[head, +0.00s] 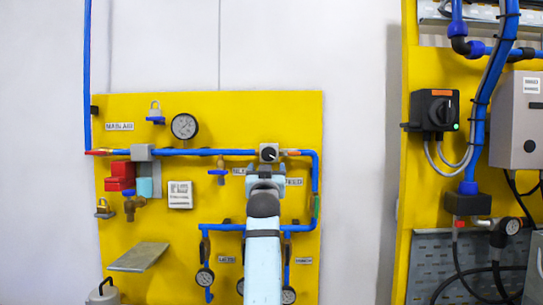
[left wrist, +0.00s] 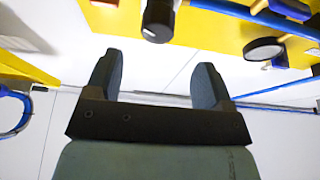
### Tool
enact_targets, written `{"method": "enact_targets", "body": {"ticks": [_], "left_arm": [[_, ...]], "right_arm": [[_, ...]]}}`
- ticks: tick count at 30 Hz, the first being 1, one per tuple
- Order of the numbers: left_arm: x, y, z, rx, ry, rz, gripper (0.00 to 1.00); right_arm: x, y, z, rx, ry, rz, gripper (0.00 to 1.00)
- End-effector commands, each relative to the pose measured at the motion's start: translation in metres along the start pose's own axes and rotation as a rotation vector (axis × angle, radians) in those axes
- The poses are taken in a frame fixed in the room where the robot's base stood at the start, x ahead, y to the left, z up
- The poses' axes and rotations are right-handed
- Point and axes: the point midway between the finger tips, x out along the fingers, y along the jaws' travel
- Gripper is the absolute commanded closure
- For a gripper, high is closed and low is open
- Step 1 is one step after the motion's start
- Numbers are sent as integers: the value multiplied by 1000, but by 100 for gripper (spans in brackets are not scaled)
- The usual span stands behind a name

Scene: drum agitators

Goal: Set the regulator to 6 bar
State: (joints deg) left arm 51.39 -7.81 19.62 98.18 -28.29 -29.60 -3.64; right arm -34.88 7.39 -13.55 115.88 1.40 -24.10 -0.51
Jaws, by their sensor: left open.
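A round knob with a dark face and a white mark (head: 268,153) sits on the blue air line of the yellow panel, probably the regulator's knob. In the left wrist view a black cylindrical knob (left wrist: 158,20) stands out from the yellow panel, beyond the fingertips. My left gripper (head: 266,173) is just below the knob in the head view. Its two fingers (left wrist: 155,75) are apart with nothing between them. A round white-faced gauge (head: 185,126) is above the pipe at left; its reading is too small to tell. My right gripper is not in view.
Small gauges hang low, partly behind my arm. A tilted grey shelf (head: 138,257) juts out at lower left. A second yellow panel (head: 425,180) stands at right.

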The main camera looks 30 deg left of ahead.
Motion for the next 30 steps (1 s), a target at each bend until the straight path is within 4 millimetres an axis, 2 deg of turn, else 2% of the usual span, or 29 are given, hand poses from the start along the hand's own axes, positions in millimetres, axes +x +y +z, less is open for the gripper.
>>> {"method": "enact_targets", "body": {"ticks": [1,6,13,18,27,30], "left_arm": [[13,0,-2,1,-1,0,25],[50,0,-2,1,-1,0,25],[86,0,-1,-1,-1,1,25],[97,0,0,-1,-1,1,25],[98,0,0,0,0,1,25],[98,0,0,0,0,1,48]], "right_arm": [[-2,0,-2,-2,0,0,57],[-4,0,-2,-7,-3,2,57],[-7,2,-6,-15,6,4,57],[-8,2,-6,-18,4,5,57],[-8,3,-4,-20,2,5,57],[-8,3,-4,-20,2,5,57]]}}
